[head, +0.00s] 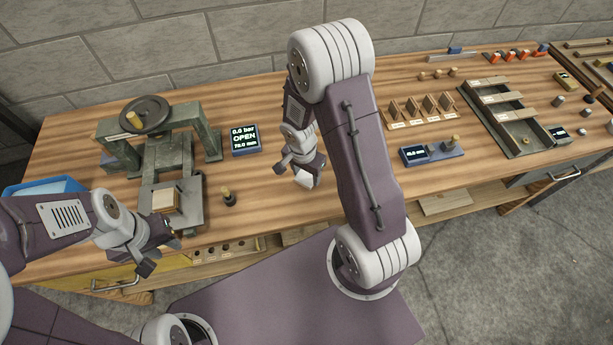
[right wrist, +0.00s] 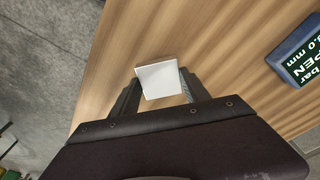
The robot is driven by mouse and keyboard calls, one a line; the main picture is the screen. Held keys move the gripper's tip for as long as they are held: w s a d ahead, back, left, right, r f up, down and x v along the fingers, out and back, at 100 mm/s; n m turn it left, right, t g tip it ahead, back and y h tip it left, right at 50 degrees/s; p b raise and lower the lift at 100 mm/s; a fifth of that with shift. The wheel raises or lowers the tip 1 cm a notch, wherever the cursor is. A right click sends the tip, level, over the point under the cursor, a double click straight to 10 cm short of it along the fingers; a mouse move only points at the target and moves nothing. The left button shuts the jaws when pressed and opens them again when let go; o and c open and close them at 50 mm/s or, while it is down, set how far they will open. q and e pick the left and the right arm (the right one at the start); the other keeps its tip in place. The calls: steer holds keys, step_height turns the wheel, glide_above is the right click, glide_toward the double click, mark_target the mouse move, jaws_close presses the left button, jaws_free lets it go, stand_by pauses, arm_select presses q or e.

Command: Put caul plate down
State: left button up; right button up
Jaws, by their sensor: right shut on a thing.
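The caul plate, a small pale square plate (right wrist: 160,81), is between the fingers of my right gripper (right wrist: 156,92) in the right wrist view. In the head view my right gripper (head: 303,166) is over the table front, right of the press, with the pale plate (head: 305,180) at its fingertips. I cannot tell whether the plate touches the table. My left gripper (head: 160,256) is at the front of the press (head: 172,155), its fingers apart and empty. A small square stack (head: 163,200) lies on the press bed, behind the left gripper.
A display reading OPEN (head: 245,139) stands right of the press. A dark, wooden-topped peg (head: 228,197) stands between press and right gripper. A wooden rack (head: 420,110), a blue gauge (head: 431,152) and a metal tray (head: 520,142) are to the right. Bare wood surrounds the right gripper.

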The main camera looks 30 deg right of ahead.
mark_target(306, 177)
step_height(306, 177, down, 4)
steer(key=shift+s+r+b, duration=0.1)
steer(key=shift+b, duration=0.8)
steer(key=shift+f, duration=0.2)
steer(key=shift+f, duration=0.1)
steer(key=o, duration=1.5)
